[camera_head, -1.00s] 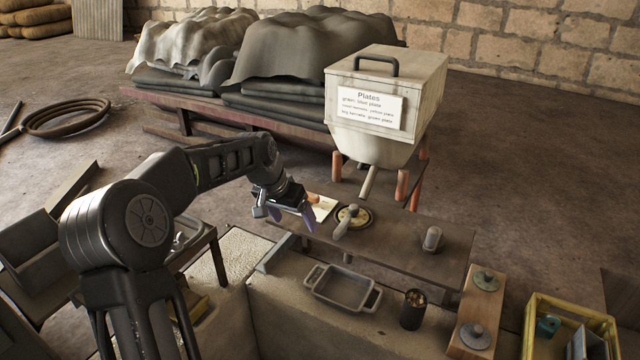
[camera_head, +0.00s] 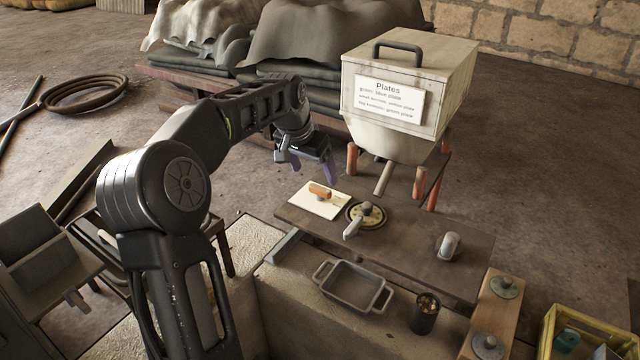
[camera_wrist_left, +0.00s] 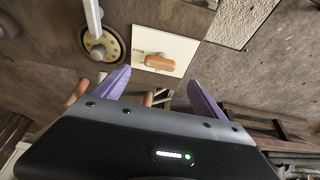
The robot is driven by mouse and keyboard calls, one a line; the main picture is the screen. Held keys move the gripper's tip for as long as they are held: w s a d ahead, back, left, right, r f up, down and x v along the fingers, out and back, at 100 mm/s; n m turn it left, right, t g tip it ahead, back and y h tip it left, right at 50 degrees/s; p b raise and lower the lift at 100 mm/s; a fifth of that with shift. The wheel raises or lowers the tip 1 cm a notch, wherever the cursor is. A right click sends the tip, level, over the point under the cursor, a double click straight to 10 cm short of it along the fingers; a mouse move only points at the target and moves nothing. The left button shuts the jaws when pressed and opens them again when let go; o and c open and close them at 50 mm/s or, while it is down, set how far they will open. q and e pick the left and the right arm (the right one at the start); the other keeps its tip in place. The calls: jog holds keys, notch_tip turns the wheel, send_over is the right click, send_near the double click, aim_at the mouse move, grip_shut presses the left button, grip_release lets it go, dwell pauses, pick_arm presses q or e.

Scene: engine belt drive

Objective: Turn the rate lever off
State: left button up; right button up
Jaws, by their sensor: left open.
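A white plate (camera_head: 334,211) lies on the dark wooden bench, with a short orange-brown wooden handle (camera_head: 320,190) on it. I cannot tell from lettering which one is the rate lever. My left gripper (camera_head: 313,168) is open and empty, above and behind the white plate, apart from it. In the left wrist view the handle (camera_wrist_left: 160,63) shows just beyond the open purple fingers (camera_wrist_left: 159,84), with the dial (camera_wrist_left: 112,46) left of it.
A grey knob (camera_head: 448,245) stands on the bench's right part. A white hopper labelled Plates (camera_head: 408,90) stands behind the bench. A grey tray (camera_head: 352,287), a dark cup (camera_head: 424,313) and a yellow crate (camera_head: 590,328) are in front. My right gripper is not in view.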

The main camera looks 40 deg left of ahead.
aim_at(320, 188)
pick_arm(q)
jog(key=p+x, duration=0.1)
jog(key=x, duration=0.6)
jog(key=shift+d, duration=0.1)
jog(key=shift+c, duration=0.3)
jog(key=c, duration=1.3)
